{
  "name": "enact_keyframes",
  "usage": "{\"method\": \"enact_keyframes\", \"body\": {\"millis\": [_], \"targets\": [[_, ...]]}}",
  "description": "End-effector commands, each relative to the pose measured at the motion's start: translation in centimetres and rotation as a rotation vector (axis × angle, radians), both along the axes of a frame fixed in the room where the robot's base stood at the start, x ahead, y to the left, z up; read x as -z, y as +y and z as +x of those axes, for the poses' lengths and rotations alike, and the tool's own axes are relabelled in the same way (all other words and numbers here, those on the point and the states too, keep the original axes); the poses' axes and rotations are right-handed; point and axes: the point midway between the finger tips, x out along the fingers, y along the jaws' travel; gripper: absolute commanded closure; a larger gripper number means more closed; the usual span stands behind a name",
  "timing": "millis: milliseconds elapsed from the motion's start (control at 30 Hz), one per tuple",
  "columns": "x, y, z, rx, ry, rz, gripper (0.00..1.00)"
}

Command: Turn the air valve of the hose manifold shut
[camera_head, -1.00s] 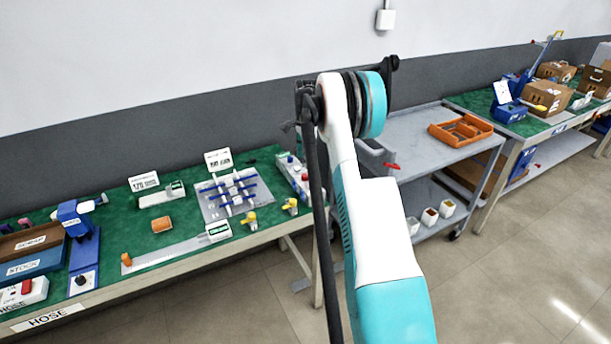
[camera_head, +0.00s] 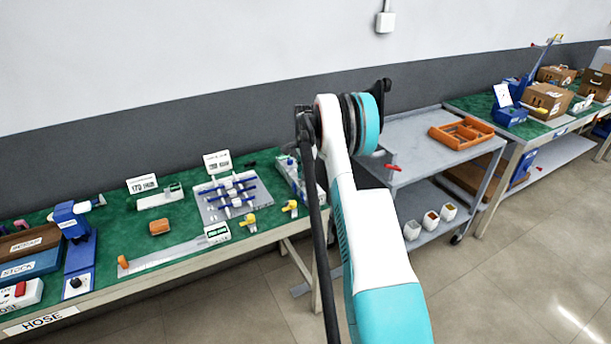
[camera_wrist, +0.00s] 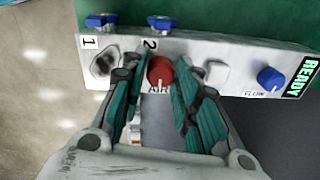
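The hose manifold is a white box (camera_wrist: 225,75) with two blue fittings on its edge, a blue FLOW knob (camera_wrist: 270,78) and a lit READY label. Its air valve is a round red knob (camera_wrist: 160,70) with a white pointer mark toward the AIR label. My gripper (camera_wrist: 161,82) is open, with one finger on each side of the red knob; I cannot tell whether they touch it. In the head view the manifold (camera_head: 290,176) lies at the right end of the green bench, partly behind my arm. My gripper is hidden there.
A grey plate (camera_head: 212,210) with blue-ended fittings lies left of the manifold, with yellow valve parts (camera_head: 291,207) in front. A grey cart (camera_head: 425,137) with an orange tray (camera_head: 461,133) stands to the right. The floor in front is clear.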

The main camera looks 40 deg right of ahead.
Motion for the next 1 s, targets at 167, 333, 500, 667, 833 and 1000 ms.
{"method": "enact_keyframes", "body": {"millis": [167, 333, 500, 667, 833, 1000], "targets": [[-0.01, -0.01, 0.01, 0.000, 0.000, 0.000, 1.00], [-0.02, -0.01, 0.00, -0.008, 0.000, 0.000, 1.00], [-0.03, -0.03, 0.02, -0.054, 0.000, 0.000, 1.00], [-0.05, -0.04, 0.04, -0.146, -0.001, -0.001, 1.00], [-0.05, -0.05, 0.07, -0.288, -0.001, 0.000, 1.00], [-0.05, -0.06, 0.10, -0.450, -0.001, 0.000, 1.00]]}}
